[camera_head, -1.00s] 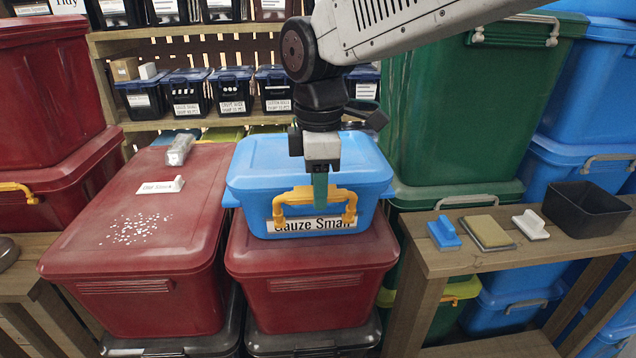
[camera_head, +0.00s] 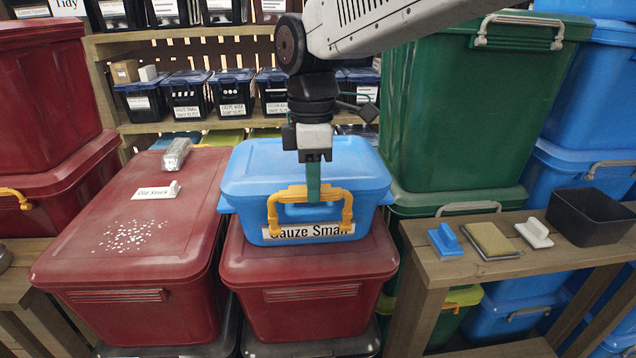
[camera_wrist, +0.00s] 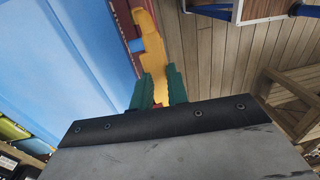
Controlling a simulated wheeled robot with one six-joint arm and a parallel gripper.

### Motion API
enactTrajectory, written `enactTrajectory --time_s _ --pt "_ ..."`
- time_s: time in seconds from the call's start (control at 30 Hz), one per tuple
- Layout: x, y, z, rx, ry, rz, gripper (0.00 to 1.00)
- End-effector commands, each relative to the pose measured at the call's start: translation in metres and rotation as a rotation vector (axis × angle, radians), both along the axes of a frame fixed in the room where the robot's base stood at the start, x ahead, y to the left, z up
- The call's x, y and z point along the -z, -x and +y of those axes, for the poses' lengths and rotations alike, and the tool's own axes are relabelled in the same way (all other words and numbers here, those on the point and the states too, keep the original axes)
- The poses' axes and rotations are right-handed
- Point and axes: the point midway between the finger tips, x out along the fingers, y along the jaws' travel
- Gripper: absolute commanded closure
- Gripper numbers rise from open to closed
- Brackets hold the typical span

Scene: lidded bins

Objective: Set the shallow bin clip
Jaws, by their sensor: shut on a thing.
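The shallow blue bin (camera_head: 250,178) sits on a red lidded bin, with a label reading "Gauze Small" (camera_head: 300,231) on its front. Its yellow clip (camera_head: 347,212) spans the front below the lid rim. My gripper (camera_head: 313,190) points down at the middle of the clip, its green fingers in front of the bin's face. In the wrist view the fingers (camera_wrist: 158,88) are at the yellow clip (camera_wrist: 152,50), with part of the clip between them. The blue lid (camera_wrist: 60,60) fills the left of that view. The clip's exact latch position is hard to tell.
A red bin (camera_head: 150,245) at left carries white specks, an "Old Stock" tag (camera_head: 158,191) and a clear-wrapped item (camera_head: 177,154). The wooden bench (camera_head: 440,270) at right holds a blue-handled tool (camera_head: 445,240), a sponge (camera_head: 490,240), a white tool (camera_head: 534,233) and a black tray (camera_head: 590,217). Tall green bins (camera_head: 470,120) stand close right.

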Motion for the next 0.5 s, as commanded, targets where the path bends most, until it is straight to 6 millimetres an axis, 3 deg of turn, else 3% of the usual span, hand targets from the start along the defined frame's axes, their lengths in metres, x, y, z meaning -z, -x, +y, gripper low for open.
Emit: enactTrajectory --time_s 0.07,0.1,0.17,0.5 --pt "-0.0003 -0.0002 -0.0004 0.001 0.000 -0.001 1.00" --pt "-0.0003 -0.0003 -0.0005 0.002 0.000 -0.001 0.79" --pt "-0.0002 -0.0002 -0.0006 0.002 0.000 -0.001 0.62" --pt "-0.0035 -0.0004 -0.0005 0.002 0.000 -0.001 0.62"
